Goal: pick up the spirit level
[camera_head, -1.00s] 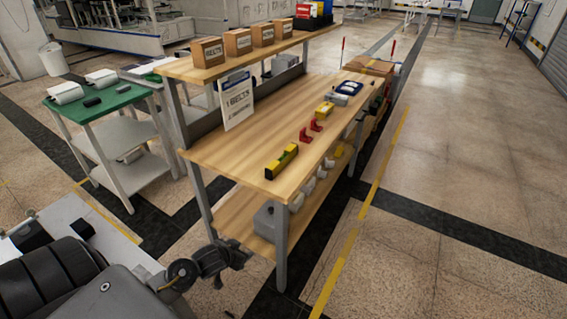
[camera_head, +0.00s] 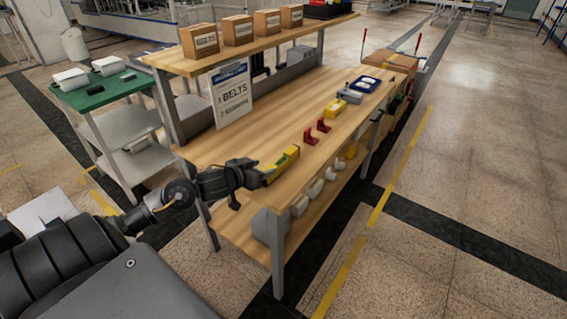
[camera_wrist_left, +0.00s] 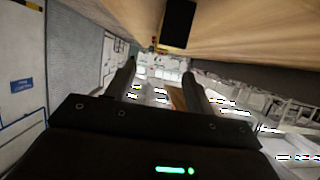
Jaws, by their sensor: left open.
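The yellow spirit level (camera_head: 283,161) with dark ends lies near the front edge of the wooden workbench top (camera_head: 225,148). My left gripper (camera_head: 257,178) is at the near end of the level in the head view, partly overlapping it; I cannot tell whether they touch. In the left wrist view the two fingers of my left gripper (camera_wrist_left: 160,70) are apart with nothing between them. A black block-like end (camera_wrist_left: 178,22) shows above them against the wood, probably the level's end. My right gripper is not in view.
Red brackets (camera_head: 317,131), a yellow item (camera_head: 337,108) and a blue tray (camera_head: 366,84) lie farther along the bench. A sign (camera_head: 231,93) stands at the back, below a shelf with cardboard boxes (camera_head: 200,41). A green-topped cart (camera_head: 90,97) stands left; floor on the right is clear.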

